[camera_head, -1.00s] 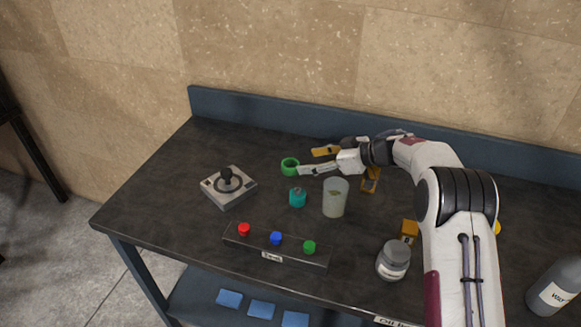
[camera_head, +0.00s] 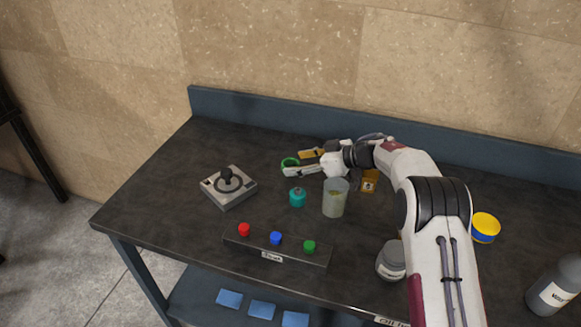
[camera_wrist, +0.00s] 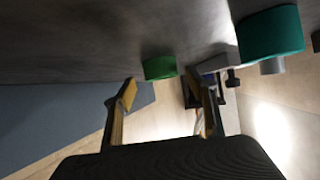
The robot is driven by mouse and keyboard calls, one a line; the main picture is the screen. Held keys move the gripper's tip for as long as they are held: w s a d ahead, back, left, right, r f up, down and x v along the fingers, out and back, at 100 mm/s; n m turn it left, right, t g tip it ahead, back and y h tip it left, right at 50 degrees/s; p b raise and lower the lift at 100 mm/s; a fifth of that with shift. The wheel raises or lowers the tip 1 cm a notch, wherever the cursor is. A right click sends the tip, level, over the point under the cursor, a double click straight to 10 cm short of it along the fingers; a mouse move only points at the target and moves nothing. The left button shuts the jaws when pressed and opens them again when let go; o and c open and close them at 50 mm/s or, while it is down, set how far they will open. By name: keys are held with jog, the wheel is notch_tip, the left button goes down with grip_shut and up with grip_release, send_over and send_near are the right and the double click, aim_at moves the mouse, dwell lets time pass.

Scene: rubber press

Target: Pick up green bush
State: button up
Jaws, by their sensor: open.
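The green bush is a short green ring (camera_head: 284,163) lying on the dark bench top; its right part is hidden behind my gripper in the head view. The green bush also shows in the wrist view (camera_wrist: 160,68), just above the gap between the fingertips. My gripper (camera_head: 294,163) is open and empty, with its two fingers spread on either side of the ring. In the wrist view my gripper (camera_wrist: 163,88) has one finger left and one right of the bush. I cannot tell whether either finger touches it.
A joystick (camera_head: 228,186) is to the left, and a button box (camera_head: 275,247) is at the front edge. The bench's raised back edge (camera_head: 250,112) runs behind. The bench's left rear is clear.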

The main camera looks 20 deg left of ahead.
aim_at(284, 164)
jog(key=shift+x, duration=1.7)
jog(key=shift+s, duration=0.15)
jog(key=c, duration=1)
